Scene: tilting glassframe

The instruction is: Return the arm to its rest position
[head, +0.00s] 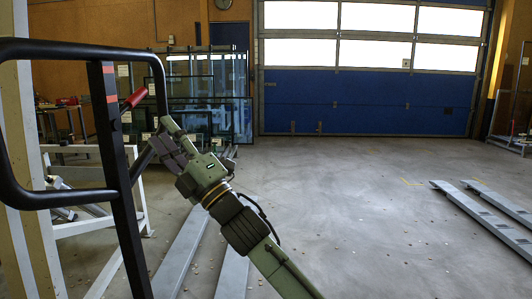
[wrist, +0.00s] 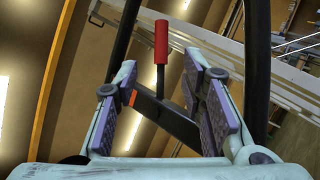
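My gripper (head: 163,141) is at the end of my green arm, left of centre in the head view, close to a black tubular frame (head: 118,170). In the wrist view my gripper (wrist: 160,72) has its two purple-padded fingers spread apart, with nothing clamped between them. A lever with a red handle (head: 134,97) stands at the frame, just up and left of the fingers. In the wrist view the red handle (wrist: 161,42) shows between the fingertips, and a dark bar crosses the gap behind. I cannot tell whether a finger touches the lever.
Glass panes on a rack (head: 210,105) stand at the back. A white metal frame (head: 130,215) is at the left. Grey rails (head: 185,250) lie on the floor below my arm, and more rails (head: 485,212) at the right. The concrete floor (head: 350,190) between is clear up to the blue door.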

